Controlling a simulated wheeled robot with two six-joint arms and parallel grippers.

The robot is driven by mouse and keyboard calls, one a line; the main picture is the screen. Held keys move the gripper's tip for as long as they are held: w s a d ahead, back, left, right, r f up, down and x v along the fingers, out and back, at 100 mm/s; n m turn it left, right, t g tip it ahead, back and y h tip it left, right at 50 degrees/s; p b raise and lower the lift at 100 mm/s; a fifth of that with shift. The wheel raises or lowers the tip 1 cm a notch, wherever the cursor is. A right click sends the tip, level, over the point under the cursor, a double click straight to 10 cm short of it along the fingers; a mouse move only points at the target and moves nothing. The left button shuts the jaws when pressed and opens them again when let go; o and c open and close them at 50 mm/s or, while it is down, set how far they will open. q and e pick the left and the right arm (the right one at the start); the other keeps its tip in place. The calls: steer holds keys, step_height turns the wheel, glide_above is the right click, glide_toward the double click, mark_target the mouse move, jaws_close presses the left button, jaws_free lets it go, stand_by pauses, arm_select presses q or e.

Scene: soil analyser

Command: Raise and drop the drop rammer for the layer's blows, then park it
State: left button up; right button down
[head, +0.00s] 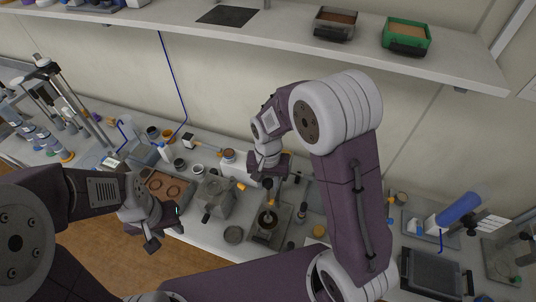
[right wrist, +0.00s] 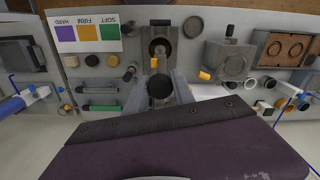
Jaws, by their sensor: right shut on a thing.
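The drop rammer shows its dark upper part (head: 268,184) just below my right gripper (head: 268,170). In the right wrist view its round black top (right wrist: 160,86) sits between the two fingers of my right gripper (right wrist: 161,96), which is shut on it. The rammer looks upright over the round mould (head: 267,219) on a grey base plate (head: 262,238). An orange part shows on the rammer just above the mould. I cannot tell whether the rammer's foot touches the soil. My left gripper (head: 163,238) looks open and empty, near the bench's front edge.
A grey block-shaped device (head: 215,197) stands left of the mould, and a brown tray with rings (head: 165,188) lies further left. A card marked SOFT, FIRM, HARD (right wrist: 88,32) lies on the bench. A shelf (head: 270,28) with soil trays hangs above.

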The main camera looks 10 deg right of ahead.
step_height(320, 180, up, 6)
steer(key=p, duration=0.4)
steer(key=shift+f, duration=0.1)
